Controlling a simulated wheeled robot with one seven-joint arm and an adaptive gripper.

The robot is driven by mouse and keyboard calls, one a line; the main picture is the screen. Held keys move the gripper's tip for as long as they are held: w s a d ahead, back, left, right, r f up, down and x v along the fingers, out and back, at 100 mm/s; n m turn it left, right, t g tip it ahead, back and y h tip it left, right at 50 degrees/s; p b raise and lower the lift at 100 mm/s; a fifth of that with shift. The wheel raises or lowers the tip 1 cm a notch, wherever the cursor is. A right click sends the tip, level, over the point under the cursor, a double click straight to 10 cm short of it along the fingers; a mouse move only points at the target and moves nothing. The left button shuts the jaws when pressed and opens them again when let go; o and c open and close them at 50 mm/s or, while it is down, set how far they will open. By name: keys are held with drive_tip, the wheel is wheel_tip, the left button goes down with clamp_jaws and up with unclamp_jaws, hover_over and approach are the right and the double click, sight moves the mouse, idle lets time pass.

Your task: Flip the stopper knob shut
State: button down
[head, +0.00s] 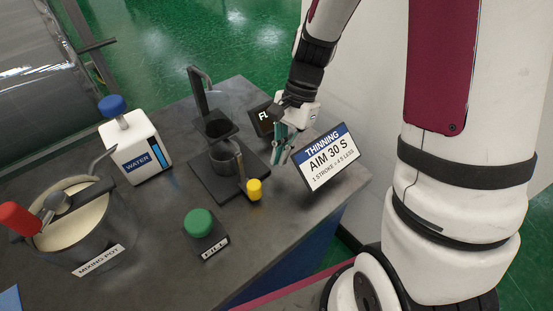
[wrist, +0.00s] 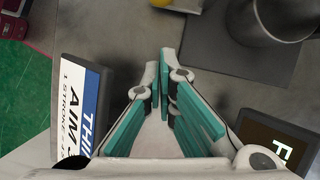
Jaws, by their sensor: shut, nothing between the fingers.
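A yellow knob (head: 254,189), which looks like the stopper knob, sits at the front right of the dark cup stand (head: 205,182). Whether it is open or shut I cannot tell. The knob's edge also shows at the top of the wrist view (wrist: 163,3). My gripper (head: 284,157) is to the right of the stand, behind the knob and apart from it. Its teal-padded fingers meet at the tips in the wrist view (wrist: 160,78), with nothing between them. A dark cup (head: 223,158) stands on the base, partly behind a bent rod.
A tilted THINNING sign (head: 328,160) stands close right of my gripper, and a dark display (head: 262,120) stands behind it. A green FILL button (head: 199,222), a white water jug (head: 134,147) and a mixing pot (head: 75,240) occupy the left and front. Bare grey tabletop (head: 290,215) lies in front of the sign.

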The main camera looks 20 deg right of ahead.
drive_tip(key=v, duration=0.9)
drive_tip(key=shift+a+r+p, duration=0.2)
drive_tip(key=shift+p, duration=0.1)
drive_tip(key=shift+s, duration=0.15)
drive_tip(key=s+r+n+t+h+p, duration=0.1)
drive_tip(key=s+r+n+t+h, duration=0.1)
drive_tip(key=s+r+n, duration=0.4)
drive_tip(key=s+a+r+n+t+h+p, duration=0.1)
drive_tip(key=s+r+n+t, duration=0.3)
drive_tip(key=s+r, duration=0.5)
drive_tip(key=shift+s+n+h+p, duration=0.55)
drive_tip(key=shift+s+n, duration=0.55)
drive_tip(key=shift+s, duration=1.15)
drive_tip(key=shift+a, duration=0.1)
